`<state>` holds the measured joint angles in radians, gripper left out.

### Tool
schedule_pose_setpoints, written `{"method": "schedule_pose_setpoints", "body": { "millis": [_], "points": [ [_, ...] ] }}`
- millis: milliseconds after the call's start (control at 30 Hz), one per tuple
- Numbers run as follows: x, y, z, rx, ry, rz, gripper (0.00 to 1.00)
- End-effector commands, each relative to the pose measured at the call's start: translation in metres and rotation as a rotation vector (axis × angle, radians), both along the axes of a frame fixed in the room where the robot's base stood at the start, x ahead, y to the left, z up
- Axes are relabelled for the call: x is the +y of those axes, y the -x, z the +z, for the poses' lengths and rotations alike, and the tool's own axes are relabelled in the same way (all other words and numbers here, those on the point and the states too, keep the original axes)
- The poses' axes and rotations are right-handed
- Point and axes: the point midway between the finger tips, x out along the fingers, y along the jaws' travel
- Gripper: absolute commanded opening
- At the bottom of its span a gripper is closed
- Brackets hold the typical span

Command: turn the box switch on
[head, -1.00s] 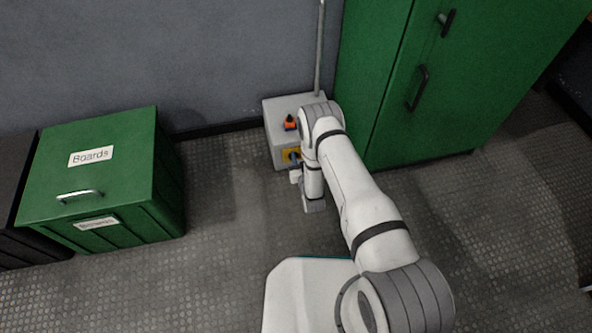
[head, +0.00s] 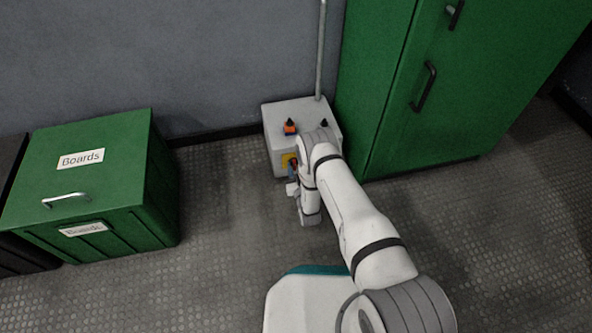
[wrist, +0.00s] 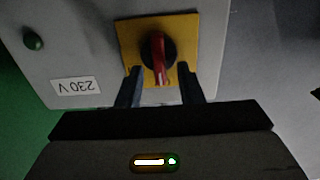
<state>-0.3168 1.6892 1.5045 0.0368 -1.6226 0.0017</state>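The box (head: 275,151) is a light grey cabinet on the floor against the wall. Its front carries a yellow plate (wrist: 127,39) with a red rotary handle (wrist: 160,62) on a black hub, seen in the wrist view. The handle's long end points down in that picture, slightly tilted. My gripper (wrist: 161,88) is open, with one blue-grey finger on each side of the handle's end. Gaps show between handle and fingers; whether they touch is hard to tell. In the head view, my wrist partly covers the plate (head: 285,160).
An orange block with a black knob (head: 290,127) and a small black knob (head: 324,122) are on the box top. A green cabinet (head: 400,90) stands close on the right. A green "Boards" bin (head: 120,180) stands left, with clear floor between.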

Motion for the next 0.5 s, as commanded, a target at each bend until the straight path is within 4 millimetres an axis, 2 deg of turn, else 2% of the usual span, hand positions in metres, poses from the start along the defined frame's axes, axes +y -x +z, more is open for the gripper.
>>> {"method": "schedule_pose_setpoints", "body": {
  "millis": [200, 500],
  "points": [
    [0.0002, -0.0007, 0.0006, 0.000, 0.000, 0.000, 0.34],
    [0.0001, -0.0004, 0.0004, 0.000, 0.000, 0.000, 0.10]
  ]
}}
